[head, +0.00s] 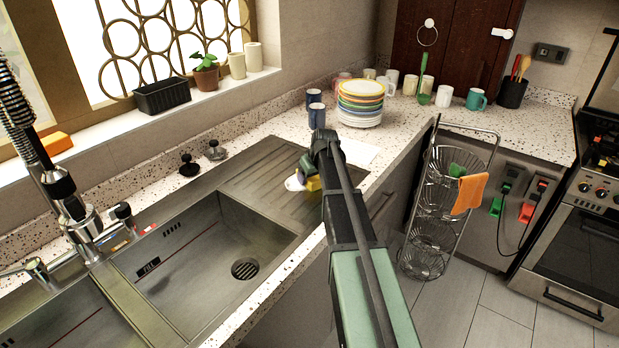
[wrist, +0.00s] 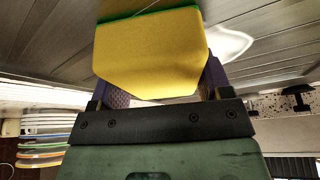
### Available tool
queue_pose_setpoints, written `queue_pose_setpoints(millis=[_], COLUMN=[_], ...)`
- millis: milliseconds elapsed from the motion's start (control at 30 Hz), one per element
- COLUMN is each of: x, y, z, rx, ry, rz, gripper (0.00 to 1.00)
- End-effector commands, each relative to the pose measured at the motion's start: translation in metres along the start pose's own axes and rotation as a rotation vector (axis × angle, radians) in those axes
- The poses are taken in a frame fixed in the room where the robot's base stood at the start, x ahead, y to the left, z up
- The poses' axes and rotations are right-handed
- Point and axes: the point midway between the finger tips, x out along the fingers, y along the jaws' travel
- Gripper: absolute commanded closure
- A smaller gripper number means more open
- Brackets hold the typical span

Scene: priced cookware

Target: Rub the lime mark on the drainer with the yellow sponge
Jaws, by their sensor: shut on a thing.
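My gripper (wrist: 155,85) is shut on the yellow sponge (wrist: 150,55), which has a green edge along its far side. In the head view the sponge (head: 313,184) shows as a small yellow patch beside my arm, over the ribbed metal drainer (head: 262,178). The lime mark is a whitish patch (head: 293,183) on the drainer, just left of the sponge. It also shows in the wrist view (wrist: 230,42), to the right of the sponge and partly hidden by it and a finger. I cannot tell whether the sponge touches the drainer. My arm hides part of the drainer.
A stack of coloured plates (head: 360,103) and blue mugs (head: 316,115) stand on the counter behind the drainer. The sink basin (head: 200,255) is left of it. Two dark knobs (head: 189,165) stand at the drainer's back edge. A wire basket rack (head: 432,255) stands right.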

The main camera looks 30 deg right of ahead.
Motion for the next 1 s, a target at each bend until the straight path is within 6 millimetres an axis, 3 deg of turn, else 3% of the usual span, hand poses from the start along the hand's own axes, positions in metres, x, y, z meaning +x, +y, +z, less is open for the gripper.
queue_pose_setpoints(millis=[400,1000], x=[0.004,0.013], y=[0.036,0.025], z=[-0.015,-0.029], rx=[0.000,-0.001], ry=[0.000,0.001], rz=[0.001,0.000], gripper=[0.47,0.47])
